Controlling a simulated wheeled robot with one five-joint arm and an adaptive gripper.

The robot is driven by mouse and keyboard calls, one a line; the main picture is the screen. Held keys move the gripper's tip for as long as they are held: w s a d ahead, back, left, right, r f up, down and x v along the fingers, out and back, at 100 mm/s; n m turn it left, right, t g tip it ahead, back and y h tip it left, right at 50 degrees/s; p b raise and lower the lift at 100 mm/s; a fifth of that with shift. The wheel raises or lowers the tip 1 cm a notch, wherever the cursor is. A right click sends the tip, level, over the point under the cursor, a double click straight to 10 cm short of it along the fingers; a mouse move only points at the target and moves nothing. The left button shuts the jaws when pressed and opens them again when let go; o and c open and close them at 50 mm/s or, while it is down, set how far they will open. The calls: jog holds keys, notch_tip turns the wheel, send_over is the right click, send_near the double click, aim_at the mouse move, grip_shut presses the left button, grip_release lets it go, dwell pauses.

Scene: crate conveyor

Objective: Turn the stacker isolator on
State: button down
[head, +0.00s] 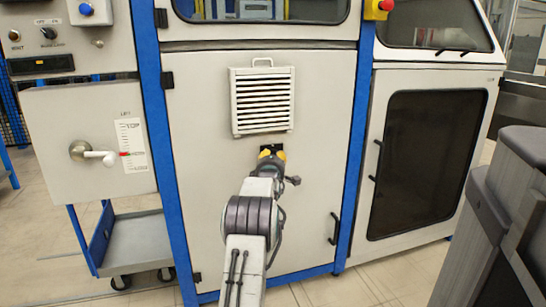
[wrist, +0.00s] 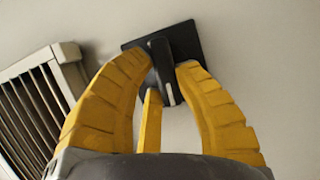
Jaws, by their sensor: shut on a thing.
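The isolator is a black square plate with a black turning handle (wrist: 162,62) on the pale cabinet door. In the wrist view the yellow fingers of my gripper (wrist: 165,68) are closed on the handle from both sides. The handle looks near upright in that view, tilted slightly. The plate's (wrist: 187,38) upper and right parts show, and the fingers cover its lower part. In the head view my gripper (head: 271,153) is at the door just below the vent, and it mostly hides the isolator. No on or off marking can be read.
A louvred vent (head: 263,100) sits right above the isolator. A control box with a lift lever (head: 93,153) is at left, above a blue-framed cart (head: 135,240). A dark-windowed cabinet (head: 425,160) stands at right. A grey bin-like object (head: 510,215) fills the right foreground.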

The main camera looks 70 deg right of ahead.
jog(key=shift+s+d+m+y, duration=0.1)
jog(key=shift+s+m+y, duration=0.2)
jog(key=shift+m, duration=0.7)
jog(key=c, duration=0.9)
grip_release()
jog(key=shift+w+d+f, duration=0.1)
jog(key=shift+v, duration=6)
